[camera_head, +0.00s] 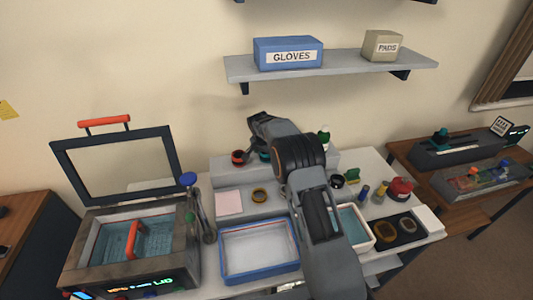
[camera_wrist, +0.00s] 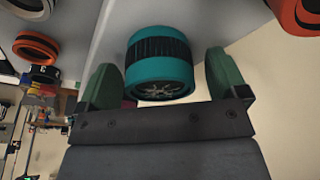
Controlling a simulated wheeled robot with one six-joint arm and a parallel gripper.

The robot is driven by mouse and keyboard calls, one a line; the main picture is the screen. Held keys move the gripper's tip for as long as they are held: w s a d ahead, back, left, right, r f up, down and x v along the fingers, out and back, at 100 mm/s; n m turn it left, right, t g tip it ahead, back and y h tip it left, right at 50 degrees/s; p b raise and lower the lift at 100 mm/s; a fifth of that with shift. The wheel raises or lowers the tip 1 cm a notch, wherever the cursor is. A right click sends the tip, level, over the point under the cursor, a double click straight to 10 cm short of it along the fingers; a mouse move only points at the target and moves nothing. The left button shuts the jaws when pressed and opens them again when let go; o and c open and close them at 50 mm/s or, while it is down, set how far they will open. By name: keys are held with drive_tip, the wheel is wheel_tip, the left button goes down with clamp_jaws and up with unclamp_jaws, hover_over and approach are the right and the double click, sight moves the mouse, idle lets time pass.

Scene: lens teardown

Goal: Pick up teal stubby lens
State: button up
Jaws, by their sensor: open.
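The teal stubby lens (camera_wrist: 158,65) is a short teal cylinder with a black ribbed band. In the wrist view it stands between the two green fingers of my gripper (camera_wrist: 161,76), which are open with a visible gap on each side. The lens rests on a pale grey surface. In the head view only a sliver of the teal lens (camera_head: 264,156) shows on the grey raised step, mostly hidden by my gripper (camera_head: 262,128) and arm.
An orange-red lens (camera_head: 238,157) stands left of the teal one on the grey step; an orange-red ring part also shows in the wrist view (camera_wrist: 297,14). A blue-rimmed tray (camera_head: 260,276), a cleaning tank (camera_head: 130,245) and a shelf (camera_head: 345,66) above surround the work area.

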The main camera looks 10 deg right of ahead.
drive_tip(key=shift+c, duration=0.4)
drive_tip(key=c, duration=1)
